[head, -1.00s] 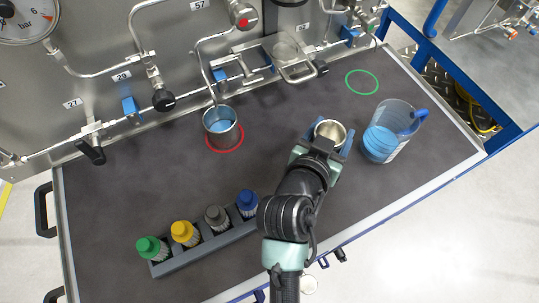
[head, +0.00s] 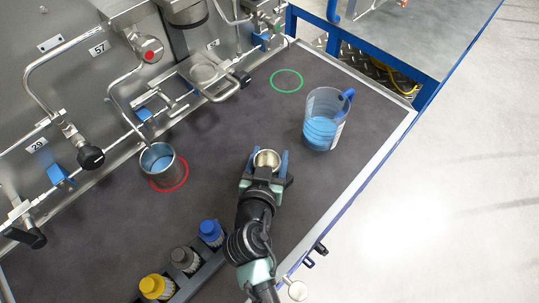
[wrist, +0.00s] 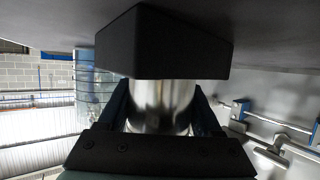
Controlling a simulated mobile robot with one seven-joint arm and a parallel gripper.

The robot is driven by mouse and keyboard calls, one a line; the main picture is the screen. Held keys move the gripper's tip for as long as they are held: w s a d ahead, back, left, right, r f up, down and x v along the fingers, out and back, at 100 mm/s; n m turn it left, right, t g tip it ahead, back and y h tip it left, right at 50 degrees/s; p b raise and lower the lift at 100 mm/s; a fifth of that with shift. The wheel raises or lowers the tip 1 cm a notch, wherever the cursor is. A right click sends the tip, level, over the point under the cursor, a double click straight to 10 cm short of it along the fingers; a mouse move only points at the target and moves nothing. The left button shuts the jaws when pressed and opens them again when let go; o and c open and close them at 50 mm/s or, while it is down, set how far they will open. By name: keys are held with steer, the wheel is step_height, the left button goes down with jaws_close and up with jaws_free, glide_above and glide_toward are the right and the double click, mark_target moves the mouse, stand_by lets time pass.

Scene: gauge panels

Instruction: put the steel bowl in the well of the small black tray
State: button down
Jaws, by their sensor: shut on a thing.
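The steel bowl (head: 267,158) is held between the blue fingers of my gripper (head: 266,166), over the right part of the dark worktop. The wrist view, which looks upside down, shows the bowl's shiny side (wrist: 160,105) between the fingers. A black block with slanted sides (wrist: 165,42) covers part of the bowl there, on the worktop side. I cannot tell for sure whether this is the small black tray, or whether it touches the bowl. In the head view I cannot make out the tray.
A jug of blue liquid (head: 322,125) stands to the upper right of the gripper. A metal cup (head: 158,162) stands by a red ring at left. A rack (head: 208,268) with capped bottles is at lower left. The green ring (head: 286,80) is empty. Pipes and valves line the back.

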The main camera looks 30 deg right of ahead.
steer(key=shift+f, duration=0.1)
steer(key=shift+c, duration=0.3)
jaws_free()
